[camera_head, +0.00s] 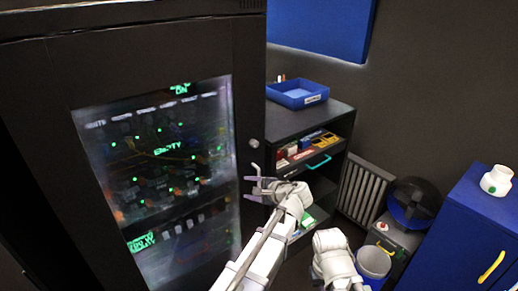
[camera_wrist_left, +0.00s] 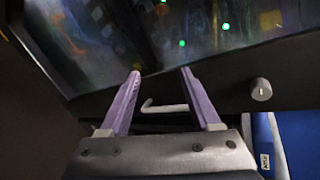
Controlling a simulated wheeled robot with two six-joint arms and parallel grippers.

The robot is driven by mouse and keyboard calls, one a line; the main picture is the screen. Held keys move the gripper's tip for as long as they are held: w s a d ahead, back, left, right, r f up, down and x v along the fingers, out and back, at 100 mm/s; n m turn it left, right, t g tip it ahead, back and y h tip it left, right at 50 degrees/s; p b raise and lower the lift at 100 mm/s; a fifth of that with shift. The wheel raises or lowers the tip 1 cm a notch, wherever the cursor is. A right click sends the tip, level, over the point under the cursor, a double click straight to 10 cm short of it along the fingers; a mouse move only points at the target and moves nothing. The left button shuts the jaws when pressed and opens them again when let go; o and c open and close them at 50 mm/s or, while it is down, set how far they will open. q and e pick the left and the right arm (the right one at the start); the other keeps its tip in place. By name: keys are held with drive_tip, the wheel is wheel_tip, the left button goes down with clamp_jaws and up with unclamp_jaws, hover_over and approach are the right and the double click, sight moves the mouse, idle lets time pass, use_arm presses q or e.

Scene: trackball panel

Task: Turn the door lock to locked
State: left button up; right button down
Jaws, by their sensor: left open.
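A tall dark cabinet has a glass door (camera_head: 150,160) that fills the left of the head view. A small round silver lock knob (camera_head: 254,143) sits on the door's right frame. It also shows as a knob (camera_wrist_left: 261,89) right of my fingers in the left wrist view, with a small light mark on its face. A pale bent handle (camera_wrist_left: 165,107) shows between my fingers there. My left gripper (camera_head: 250,188) is open, below the lock knob and apart from it; its purple fingers (camera_wrist_left: 157,96) point at the door.
A dark shelf unit (camera_head: 345,108) holding a blue tray (camera_head: 297,97) stands right of the cabinet. A radiator (camera_head: 363,187), a bin (camera_head: 373,263) and a blue cabinet (camera_head: 470,235) with a white item (camera_head: 496,181) stand farther right.

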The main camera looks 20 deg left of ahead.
sight(256, 145)
use_arm(q)
drive_tip(key=w+d+r+m+t+y, duration=0.35)
drive_tip(key=w+d+r+m, duration=0.3)
drive_tip(key=r, duration=0.35)
drive_tip(key=shift+n+t+h, duration=0.25)
drive_tip(key=shift+n+t, duration=0.1)
drive_tip(key=shift+t, duration=0.1)
drive_tip(key=shift+f+x, duration=0.15)
drive_tip(key=shift+x, duration=1.9)
drive_tip(key=shift+f+x, duration=0.15)
drive_tip(key=shift+x, duration=1.9)
clamp_jaws()
